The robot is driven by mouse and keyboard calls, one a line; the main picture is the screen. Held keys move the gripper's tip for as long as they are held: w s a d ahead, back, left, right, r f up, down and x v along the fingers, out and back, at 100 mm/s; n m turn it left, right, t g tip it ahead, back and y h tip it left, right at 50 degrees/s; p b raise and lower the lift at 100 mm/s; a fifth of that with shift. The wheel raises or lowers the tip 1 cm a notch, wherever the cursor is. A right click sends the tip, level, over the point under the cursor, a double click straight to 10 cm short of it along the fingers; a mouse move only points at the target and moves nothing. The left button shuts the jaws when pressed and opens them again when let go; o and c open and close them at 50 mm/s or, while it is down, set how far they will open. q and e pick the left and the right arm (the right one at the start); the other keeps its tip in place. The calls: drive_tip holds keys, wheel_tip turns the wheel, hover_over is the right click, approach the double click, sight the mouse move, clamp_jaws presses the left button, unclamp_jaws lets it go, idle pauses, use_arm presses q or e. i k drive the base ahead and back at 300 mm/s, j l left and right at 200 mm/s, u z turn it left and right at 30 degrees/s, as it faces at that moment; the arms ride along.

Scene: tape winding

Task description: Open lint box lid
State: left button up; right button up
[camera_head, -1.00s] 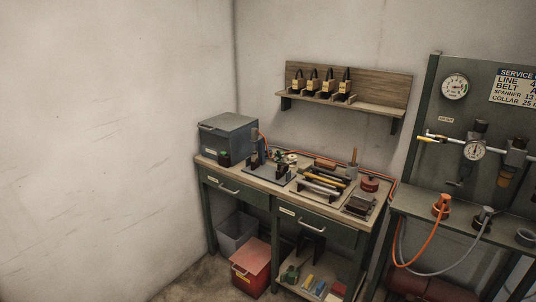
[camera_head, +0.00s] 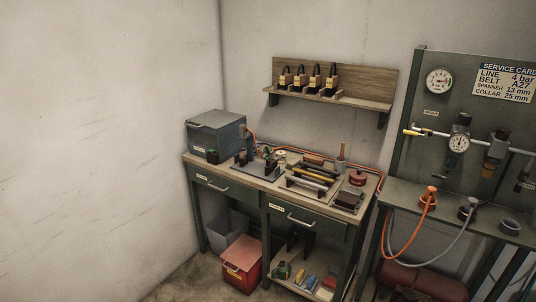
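A red box (camera_head: 243,274) with a paler red lid (camera_head: 245,252) stands on the floor under the left part of the workbench. Its lid looks closed. A blue-grey box (camera_head: 222,138) with a flat lid (camera_head: 216,118) sits at the left end of the bench top, and its lid also looks closed. No readable label shows which of the two is the lint box. Neither of my grippers is in view.
The workbench (camera_head: 219,181) has drawers and carries tools and a tray. A grey open bin (camera_head: 226,228) stands behind the red box. A shelf with padlocks (camera_head: 325,94) hangs above. A gauge panel (camera_head: 432,112) and hoses stand right. Floor shows in front.

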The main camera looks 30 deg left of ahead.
sight(216, 119)
drive_tip(key=u, duration=1.55)
drive_tip(key=i+j+z, duration=0.1)
drive_tip(key=i+z, duration=0.3)
drive_tip(key=i, duration=0.75)
